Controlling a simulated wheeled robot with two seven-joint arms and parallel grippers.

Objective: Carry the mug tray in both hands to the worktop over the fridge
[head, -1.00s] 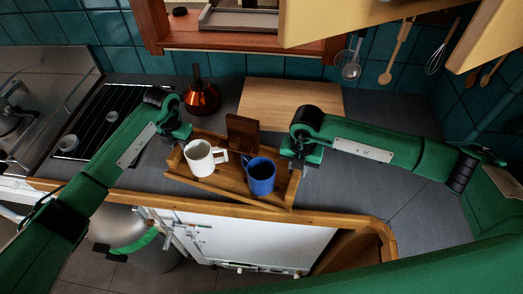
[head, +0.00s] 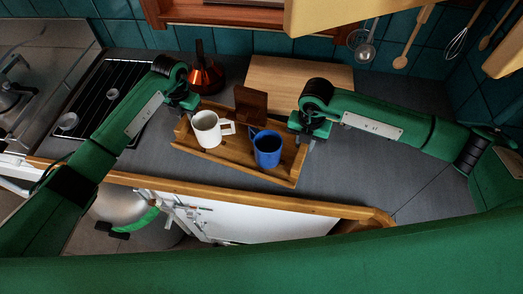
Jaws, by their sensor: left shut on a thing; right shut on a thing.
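The wooden mug tray (head: 225,160) is over the grey worktop (head: 345,185), just behind its wooden front edge. I cannot tell whether it rests on the surface or hovers slightly. A white mug (head: 207,131) and a blue mug (head: 267,150) stand upright in it. My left gripper (head: 181,112) is shut on the tray's left end. My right gripper (head: 306,138) is shut on its right end. Both fingertips are partly hidden. The white fridge front (head: 265,225) shows below the worktop edge.
A dark brown wooden item (head: 251,103) stands at the tray's back edge. The stovetop (head: 105,92) lies left. Bare worktop lies to the tray's right.

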